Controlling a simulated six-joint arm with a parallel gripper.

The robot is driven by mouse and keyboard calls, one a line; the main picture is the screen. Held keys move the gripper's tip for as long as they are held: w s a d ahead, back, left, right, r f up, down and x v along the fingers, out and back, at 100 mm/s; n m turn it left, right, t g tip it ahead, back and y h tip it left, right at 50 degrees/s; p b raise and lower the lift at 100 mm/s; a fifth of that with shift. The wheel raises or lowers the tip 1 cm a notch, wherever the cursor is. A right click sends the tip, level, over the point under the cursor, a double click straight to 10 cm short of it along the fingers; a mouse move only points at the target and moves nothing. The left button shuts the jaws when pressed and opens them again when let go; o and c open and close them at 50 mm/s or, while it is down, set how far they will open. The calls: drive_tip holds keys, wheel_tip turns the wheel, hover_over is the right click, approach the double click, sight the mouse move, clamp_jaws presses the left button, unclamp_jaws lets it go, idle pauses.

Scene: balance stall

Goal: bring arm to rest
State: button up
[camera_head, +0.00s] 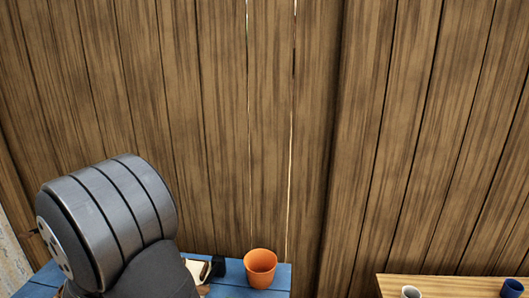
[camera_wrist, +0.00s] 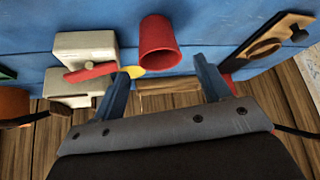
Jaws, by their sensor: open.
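My gripper (camera_wrist: 162,70) shows in the wrist view with its two blue fingers spread apart and nothing held between them. It points at the blue table (camera_wrist: 215,25). A red cup (camera_wrist: 160,42) lies or stands beyond the fingertips, and whether they touch cannot be told. In the head view my dark grey arm fills the lower left, and it hides the gripper and much of the blue table (camera_head: 240,288).
A cream blocky object (camera_wrist: 85,48) with a red bar is left of the fingers. A yellow disc (camera_wrist: 134,71) is near the left fingertip. A wooden piece with a hole (camera_wrist: 265,45) is at right. An orange pot (camera_head: 260,268) stands on the table. A wooden table (camera_head: 455,287) bears two cups.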

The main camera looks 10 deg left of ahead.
drive_tip(key=v, duration=0.6)
drive_tip(key=x, duration=1.2)
drive_tip(key=shift+f, duration=0.35)
wheel_tip(320, 180, up, 4)
drive_tip(key=shift+a+r, duration=0.1)
drive_tip(key=shift+r, duration=0.1)
drive_tip(key=w+d+r, duration=0.5)
drive_tip(key=d+r, duration=0.2)
drive_tip(key=d, duration=0.4)
drive_tip(key=w+d+r+m, duration=0.1)
drive_tip(key=w+d+r, duration=0.15)
drive_tip(key=w, duration=0.35)
drive_tip(key=w+d+r+m+h, duration=0.1)
drive_tip(key=w+d+r, duration=0.15)
drive_tip(key=w, duration=0.25)
drive_tip(key=w+d+r+m, duration=0.1)
drive_tip(key=w+d+r, duration=0.1)
drive_tip(key=w+r, duration=0.3)
drive_tip(key=w+d+r, duration=0.5)
drive_tip(key=d+r, duration=0.4)
drive_tip(key=d, duration=0.2)
drive_tip(key=w+d+r+h, duration=0.1)
drive_tip(key=w+d+r, duration=0.4)
drive_tip(key=d+r, duration=0.4)
drive_tip(key=shift+d+r+m, duration=0.25)
drive_tip(key=shift+d+m, duration=0.05)
drive_tip(key=shift+d, duration=1.25)
